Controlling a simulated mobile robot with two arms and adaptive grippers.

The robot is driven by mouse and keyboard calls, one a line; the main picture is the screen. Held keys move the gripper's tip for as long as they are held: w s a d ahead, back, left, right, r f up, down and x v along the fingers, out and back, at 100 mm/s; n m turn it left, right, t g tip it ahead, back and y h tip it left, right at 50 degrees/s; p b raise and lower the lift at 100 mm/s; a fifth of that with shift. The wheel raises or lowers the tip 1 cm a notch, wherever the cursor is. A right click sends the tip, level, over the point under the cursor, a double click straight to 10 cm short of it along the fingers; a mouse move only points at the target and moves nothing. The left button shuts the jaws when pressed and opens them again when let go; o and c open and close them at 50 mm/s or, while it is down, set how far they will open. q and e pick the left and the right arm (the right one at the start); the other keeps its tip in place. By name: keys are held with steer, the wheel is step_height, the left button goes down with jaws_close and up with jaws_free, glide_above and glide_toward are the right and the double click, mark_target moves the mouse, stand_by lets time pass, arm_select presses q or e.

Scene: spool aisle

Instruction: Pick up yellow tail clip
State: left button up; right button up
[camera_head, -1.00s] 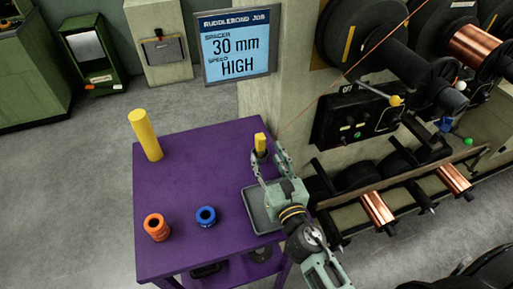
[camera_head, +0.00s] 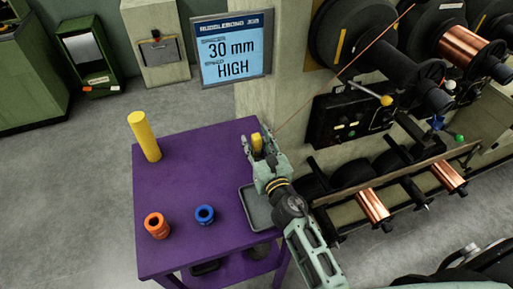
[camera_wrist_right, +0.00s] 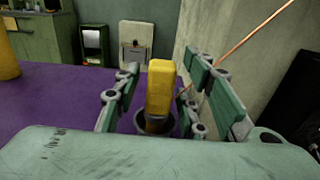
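The yellow tail clip (camera_head: 257,143) stands upright near the right back of the purple table. In the right wrist view the clip (camera_wrist_right: 160,88) rises out of a dark round holder (camera_wrist_right: 155,123). My right gripper (camera_head: 258,142) is open, with one finger on each side of the clip. In the wrist view there is a gap between the clip and each finger (camera_wrist_right: 158,88). A copper wire (camera_head: 340,75) runs down from the upper spools to near the clip. My left gripper is not in view.
The purple table (camera_head: 190,185) also carries a tall yellow cylinder (camera_head: 144,137), an orange ring piece (camera_head: 157,225), a blue ring piece (camera_head: 204,215) and a grey tray (camera_head: 254,215). A concrete pillar and the spool machine's control box (camera_head: 345,118) stand close on the right.

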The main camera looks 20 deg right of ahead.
jaws_close()
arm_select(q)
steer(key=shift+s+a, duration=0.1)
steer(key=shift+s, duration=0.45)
